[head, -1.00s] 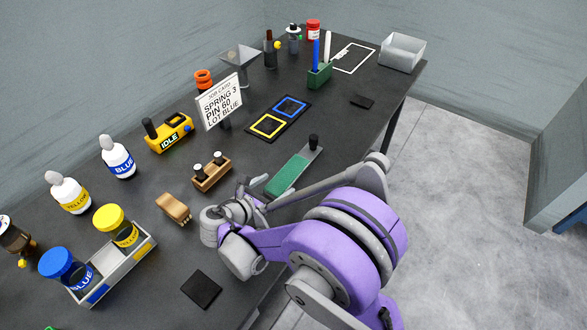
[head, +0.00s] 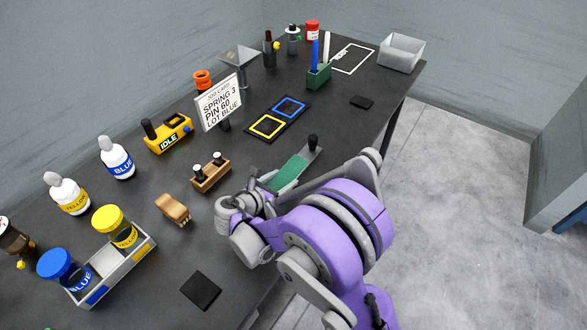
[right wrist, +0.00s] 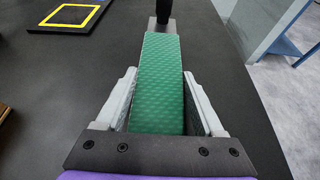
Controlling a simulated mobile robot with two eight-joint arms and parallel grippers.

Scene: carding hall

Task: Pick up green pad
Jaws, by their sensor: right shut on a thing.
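The green pad (head: 289,172) lies on a grey plate with a black knob (head: 313,141) at its far end, on the dark table. In the right wrist view the textured green pad (right wrist: 160,82) runs between the fingers, away from the camera. My right gripper (head: 268,188) is at the pad's near end. In the right wrist view my right gripper (right wrist: 162,100) is shut on the pad, one finger along each side. The arm hides part of the pad's near end in the head view. My left gripper is not in view.
A wooden holder with two pegs (head: 211,176) and a wooden brush (head: 173,208) stand left of the gripper. A mat with yellow and blue squares (head: 278,117) lies beyond. The table's right edge runs close by the arm.

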